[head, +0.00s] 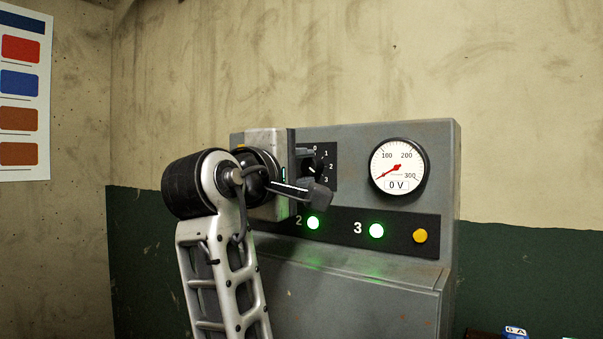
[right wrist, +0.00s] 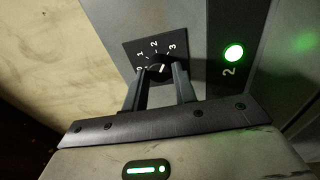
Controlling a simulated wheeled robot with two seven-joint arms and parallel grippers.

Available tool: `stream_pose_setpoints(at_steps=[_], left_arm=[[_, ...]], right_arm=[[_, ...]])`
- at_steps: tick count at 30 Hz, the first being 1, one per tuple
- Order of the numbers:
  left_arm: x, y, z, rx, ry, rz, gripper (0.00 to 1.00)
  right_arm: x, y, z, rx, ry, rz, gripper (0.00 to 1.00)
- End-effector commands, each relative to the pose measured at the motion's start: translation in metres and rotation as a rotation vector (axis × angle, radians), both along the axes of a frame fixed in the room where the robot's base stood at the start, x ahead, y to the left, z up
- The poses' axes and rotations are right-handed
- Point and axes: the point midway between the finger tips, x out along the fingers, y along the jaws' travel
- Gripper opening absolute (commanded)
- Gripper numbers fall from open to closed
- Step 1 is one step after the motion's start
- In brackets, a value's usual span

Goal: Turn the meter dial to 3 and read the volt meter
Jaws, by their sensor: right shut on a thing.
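The meter dial (head: 316,168) is a black knob on a dark plate marked 0 to 3, on the front of a grey cabinet (head: 350,143). My right gripper (head: 309,174) is shut on the dial, one finger on each side of it. In the right wrist view the dial (right wrist: 159,73) sits between the fingertips; its short white mark points roughly toward the 3 side, but I cannot tell the exact setting. The round white volt meter (head: 398,168) has its red needle at the low left end and reads "0 V". My left gripper is not in view.
Green lamps labelled 2 (head: 313,223) and 3 (head: 376,230) glow below the dial and meter. A yellow button (head: 420,236) is at their right. A colour chart (head: 22,95) hangs on the left wall. A blue item (head: 515,331) shows at the lower right.

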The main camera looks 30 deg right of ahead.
Motion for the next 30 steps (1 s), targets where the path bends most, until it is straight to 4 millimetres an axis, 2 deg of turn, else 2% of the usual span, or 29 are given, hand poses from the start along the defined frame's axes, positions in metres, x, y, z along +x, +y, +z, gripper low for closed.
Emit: stream_pose_setpoints(at_steps=[10,27,28,30], left_arm=[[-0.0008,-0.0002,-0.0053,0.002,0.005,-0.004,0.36],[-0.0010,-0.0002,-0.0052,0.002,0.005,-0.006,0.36],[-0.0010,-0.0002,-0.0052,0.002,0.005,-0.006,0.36],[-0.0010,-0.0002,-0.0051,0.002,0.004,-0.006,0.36]], right_arm=[[0.0002,0.0005,-0.0017,0.065,-0.147,0.000,0.05],[0.0002,0.0003,-0.0015,0.078,-0.179,-0.002,0.05],[0.0002,0.0003,-0.0015,0.078,-0.179,-0.002,0.30],[0.0002,0.0003,-0.0015,0.078,-0.178,-0.002,0.49]])
